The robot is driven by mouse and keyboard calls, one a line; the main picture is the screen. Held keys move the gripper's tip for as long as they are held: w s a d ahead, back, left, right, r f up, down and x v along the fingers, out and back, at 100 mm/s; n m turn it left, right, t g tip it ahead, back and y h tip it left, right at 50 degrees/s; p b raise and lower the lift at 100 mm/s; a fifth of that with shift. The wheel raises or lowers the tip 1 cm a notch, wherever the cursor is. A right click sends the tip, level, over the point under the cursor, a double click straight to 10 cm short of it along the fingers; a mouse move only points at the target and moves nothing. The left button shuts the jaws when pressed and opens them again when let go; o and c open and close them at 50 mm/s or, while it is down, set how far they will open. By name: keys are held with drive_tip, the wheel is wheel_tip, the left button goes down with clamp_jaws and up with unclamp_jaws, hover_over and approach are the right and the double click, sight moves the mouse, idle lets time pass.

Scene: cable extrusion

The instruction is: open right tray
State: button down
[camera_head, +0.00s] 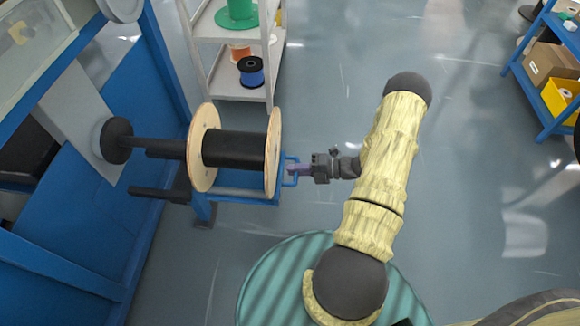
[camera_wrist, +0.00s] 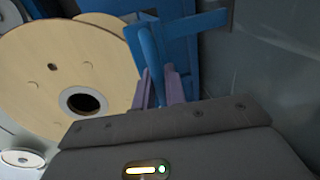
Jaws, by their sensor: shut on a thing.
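The right tray (camera_head: 240,195) is a blue frame that sticks out from the blue machine, under a wooden cable spool (camera_head: 235,149) wound with black cable. Its blue handle (camera_head: 291,169) is at the tray's right end. My gripper (camera_head: 296,170) is shut on this handle. In the wrist view my two purple fingers (camera_wrist: 158,91) stand on either side of the blue handle bar (camera_wrist: 150,55). The spool's pale flange (camera_wrist: 60,85) fills the left of that view. The exact finger contact is partly hidden.
The blue machine (camera_head: 95,205) stands at the left. A grey shelf (camera_head: 238,75) with a green spool (camera_head: 236,14) and a blue spool (camera_head: 251,71) stands behind the tray. A blue rack (camera_head: 545,75) with boxes is at the far right. The floor (camera_head: 470,190) right of my arm is clear.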

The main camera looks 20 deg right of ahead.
drive_tip(key=shift+s+a+f, duration=0.1)
drive_tip(key=c, duration=1.6)
unclamp_jaws()
drive_tip(key=shift+o, duration=0.3)
drive_tip(key=p+v, duration=0.5)
drive_tip(key=v, duration=1.2)
drive_tip(key=shift+d, duration=0.25)
